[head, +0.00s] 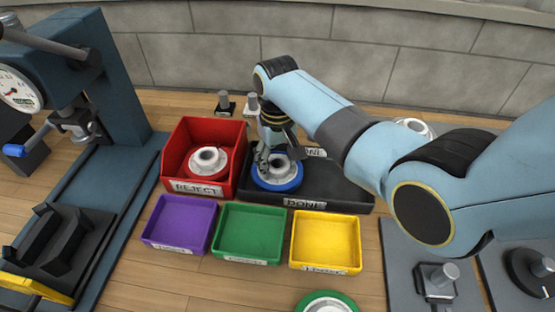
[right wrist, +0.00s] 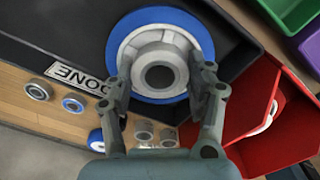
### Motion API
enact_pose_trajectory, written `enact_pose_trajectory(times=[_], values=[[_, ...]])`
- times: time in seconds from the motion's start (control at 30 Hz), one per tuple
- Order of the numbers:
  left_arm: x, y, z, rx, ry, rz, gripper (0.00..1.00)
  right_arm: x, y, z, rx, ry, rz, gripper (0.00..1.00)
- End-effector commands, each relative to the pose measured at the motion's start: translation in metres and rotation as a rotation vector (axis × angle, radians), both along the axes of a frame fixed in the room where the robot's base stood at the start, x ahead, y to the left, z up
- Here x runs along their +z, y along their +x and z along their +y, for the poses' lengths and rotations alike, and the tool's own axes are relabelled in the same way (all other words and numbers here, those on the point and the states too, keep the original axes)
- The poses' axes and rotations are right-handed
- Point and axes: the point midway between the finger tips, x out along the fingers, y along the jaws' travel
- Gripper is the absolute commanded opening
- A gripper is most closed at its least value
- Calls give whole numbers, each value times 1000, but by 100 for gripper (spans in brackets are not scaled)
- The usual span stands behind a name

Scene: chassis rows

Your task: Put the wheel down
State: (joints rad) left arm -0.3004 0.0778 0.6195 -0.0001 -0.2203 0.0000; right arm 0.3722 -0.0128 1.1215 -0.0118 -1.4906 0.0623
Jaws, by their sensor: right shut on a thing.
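The wheel (head: 278,185) has a blue rim, a white face and a grey hub. It lies level at the left end of the black tray (head: 335,187) labelled DONE; whether it touches the tray floor is hard to tell. My right gripper (head: 274,158) comes down over it and is shut on its hub. In the right wrist view the fingers (right wrist: 162,84) are on either side of the grey hub, and the blue rim (right wrist: 160,18) shows around it over the tray's dark floor (right wrist: 55,35). My left gripper is not in view.
A red REJECT bin (head: 178,150) holding a red-rimmed wheel (head: 208,160) stands close left. Purple (head: 180,223), green (head: 251,232) and yellow (head: 326,241) trays sit in front. A gauge press (head: 120,90) stands at left. The tray's right part is bare.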

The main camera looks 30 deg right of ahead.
Motion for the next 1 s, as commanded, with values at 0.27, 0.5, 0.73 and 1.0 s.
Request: enact_pose_trajectory(times=[0.27, 0.5, 0.73, 1.0], values=[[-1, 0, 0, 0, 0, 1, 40, -2, 0, 0, 0, 0, 1, 70], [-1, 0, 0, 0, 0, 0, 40, -2, 0, 0, 0, 0, 1, 78], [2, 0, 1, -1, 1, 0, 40, 10, 0, 0, 0, 0, -1, 78], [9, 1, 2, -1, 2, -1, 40, 69, 1, 0, 0, 0, -4, 78]])
